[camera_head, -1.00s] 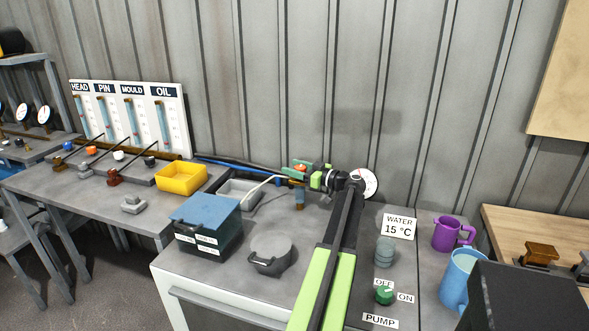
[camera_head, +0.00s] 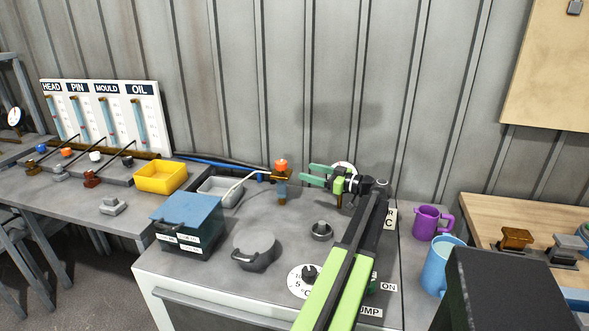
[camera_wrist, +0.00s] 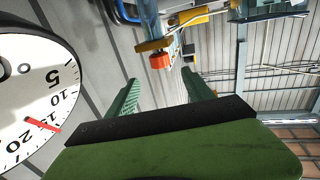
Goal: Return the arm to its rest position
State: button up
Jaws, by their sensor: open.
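My gripper (camera_head: 313,176) is at the end of my green and black arm, above the back of the grey worktop. Its green fingers are apart with nothing between them, and they point left toward a brass tap with an orange-red knob (camera_head: 281,165). A gap shows between the fingertips and the knob. In the wrist view my gripper (camera_wrist: 165,90) shows two separate green fingers, with the orange knob (camera_wrist: 159,61) beyond them. A round dial gauge (camera_wrist: 32,100) is close on the left there; in the head view it is mostly hidden behind my gripper.
A blue-lidded box (camera_head: 187,222), a round grey lid (camera_head: 254,246) and a yellow bin (camera_head: 160,177) stand to the left. A purple mug (camera_head: 431,222) and blue jug (camera_head: 437,265) stand to the right. The corrugated wall (camera_head: 300,80) is close behind.

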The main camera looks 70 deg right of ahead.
jog(key=shift+s+a, duration=0.2)
jog(key=shift+s, duration=0.95)
